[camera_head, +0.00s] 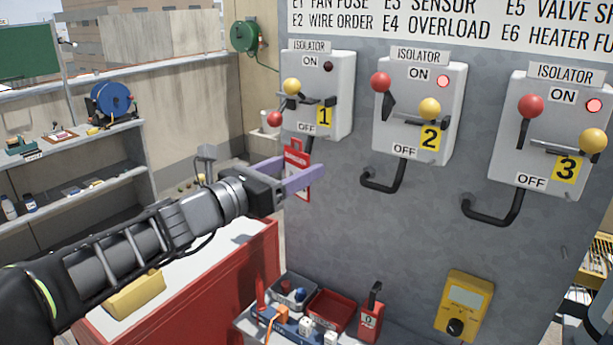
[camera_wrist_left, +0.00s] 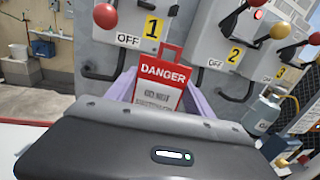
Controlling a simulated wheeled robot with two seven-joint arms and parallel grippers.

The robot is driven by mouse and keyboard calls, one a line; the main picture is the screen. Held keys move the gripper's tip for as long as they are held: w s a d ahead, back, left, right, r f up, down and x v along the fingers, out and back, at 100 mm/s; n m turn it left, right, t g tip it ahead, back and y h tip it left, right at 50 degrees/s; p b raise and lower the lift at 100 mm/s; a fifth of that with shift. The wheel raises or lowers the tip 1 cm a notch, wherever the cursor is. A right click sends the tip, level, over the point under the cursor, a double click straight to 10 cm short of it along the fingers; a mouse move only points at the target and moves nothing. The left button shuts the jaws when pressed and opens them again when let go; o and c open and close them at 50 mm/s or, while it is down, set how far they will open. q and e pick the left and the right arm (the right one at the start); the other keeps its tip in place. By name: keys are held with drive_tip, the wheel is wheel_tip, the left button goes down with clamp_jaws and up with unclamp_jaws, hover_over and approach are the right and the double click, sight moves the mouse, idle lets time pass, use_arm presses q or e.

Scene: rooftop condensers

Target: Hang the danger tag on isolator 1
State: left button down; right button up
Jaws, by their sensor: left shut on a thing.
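The danger tag (camera_head: 297,168), red and white, is held upright between the purple fingers of my left gripper (camera_head: 300,176). The tag also shows in the left wrist view (camera_wrist_left: 162,82), its "DANGER" face toward the camera. My left gripper is shut on it just below isolator 1 (camera_head: 316,95), a grey box on the panel. Isolator 1 has a red-knobbed lever low at OFF, a yellow-knobbed bar and a dark lamp. I cannot tell whether the tag touches the isolator. My right gripper is not in view.
Isolator 2 (camera_head: 417,108) and isolator 3 (camera_head: 555,135) have lit red lamps and levers up. A shelf below the panel holds a red tray (camera_head: 331,310), a red padlock-like item (camera_head: 371,318) and small parts. A yellow meter (camera_head: 464,305) is at right.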

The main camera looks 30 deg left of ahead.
use_arm(q)
drive_tip(key=shift+a+f, duration=0.1)
drive_tip(key=shift+s+d, duration=0.1)
drive_tip(key=shift+d, duration=0.1)
drive_tip(key=shift+a, duration=0.15)
drive_tip(key=a+f+b+x, duration=0.1)
drive_tip(key=x, duration=0.8)
drive_tip(key=shift+w+a+f, duration=0.2)
drive_tip(key=shift+w+a, duration=0.05)
drive_tip(key=shift+w, duration=0.05)
idle(0.6)
